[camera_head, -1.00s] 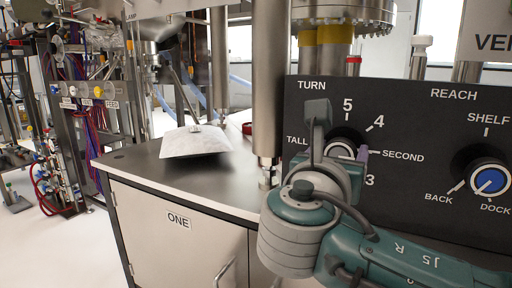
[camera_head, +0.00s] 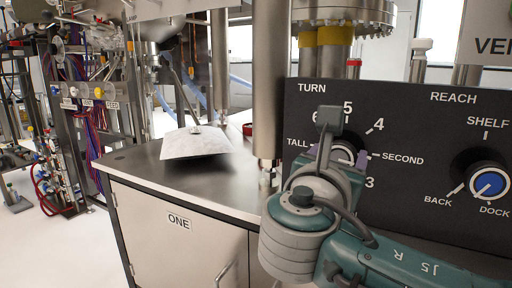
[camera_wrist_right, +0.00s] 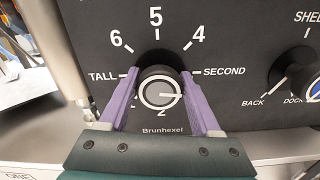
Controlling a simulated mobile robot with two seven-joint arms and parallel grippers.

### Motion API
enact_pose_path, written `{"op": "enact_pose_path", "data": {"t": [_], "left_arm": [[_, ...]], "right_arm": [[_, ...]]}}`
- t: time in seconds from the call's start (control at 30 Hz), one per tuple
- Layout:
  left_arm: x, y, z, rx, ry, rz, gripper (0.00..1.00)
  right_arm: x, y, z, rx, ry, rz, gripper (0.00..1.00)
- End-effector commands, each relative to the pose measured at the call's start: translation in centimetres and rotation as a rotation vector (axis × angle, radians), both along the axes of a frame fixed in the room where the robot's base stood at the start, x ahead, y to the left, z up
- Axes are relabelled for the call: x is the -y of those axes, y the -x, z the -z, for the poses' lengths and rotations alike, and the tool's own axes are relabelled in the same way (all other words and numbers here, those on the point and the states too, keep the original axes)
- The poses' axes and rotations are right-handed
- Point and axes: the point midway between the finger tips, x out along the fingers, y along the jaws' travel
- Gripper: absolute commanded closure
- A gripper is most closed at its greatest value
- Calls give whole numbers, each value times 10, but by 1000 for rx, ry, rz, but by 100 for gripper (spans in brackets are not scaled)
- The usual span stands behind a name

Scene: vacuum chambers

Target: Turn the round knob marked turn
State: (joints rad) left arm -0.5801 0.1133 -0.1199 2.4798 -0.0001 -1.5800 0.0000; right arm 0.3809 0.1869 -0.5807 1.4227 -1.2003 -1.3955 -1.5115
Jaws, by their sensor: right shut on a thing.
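The round knob (camera_wrist_right: 160,92) under the label TURN sits on a black panel (camera_head: 420,120). Around it are the marks TALL, 6, 5, 4, SECOND, 3 and 2. In the right wrist view, the purple fingers of my right gripper (camera_wrist_right: 160,98) are shut on the knob from both sides. The white pointer line on its grey face points right, a little below the SECOND mark. In the head view, my right wrist and gripper (camera_head: 345,157) cover part of the knob and the lower marks. My left gripper is not in view.
To the right on the same panel is a blue knob (camera_head: 490,182) labelled REACH, with marks SHELF, BACK and DOCK. A vertical steel post (camera_head: 268,80) stands left of the panel. A grey sheet-like piece (camera_head: 195,143) lies on the counter labelled ONE.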

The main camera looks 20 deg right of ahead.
Motion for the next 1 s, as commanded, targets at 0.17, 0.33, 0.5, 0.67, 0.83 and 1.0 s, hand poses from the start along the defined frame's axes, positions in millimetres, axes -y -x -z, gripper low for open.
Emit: {"op": "enact_pose_path", "data": {"t": [0.17,0.33,0.5,0.67,0.83,1.0], "left_arm": [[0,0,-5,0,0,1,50],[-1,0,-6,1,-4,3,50],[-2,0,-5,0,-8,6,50],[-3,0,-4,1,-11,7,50],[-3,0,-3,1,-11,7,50],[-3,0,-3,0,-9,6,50]], "right_arm": [[0,1,0,108,-95,1,91],[1,1,0,220,-190,2,91],[1,2,1,321,-277,3,91],[2,2,2,397,-340,2,91],[2,2,2,453,-389,2,91],[2,2,2,482,-414,2,91]]}}
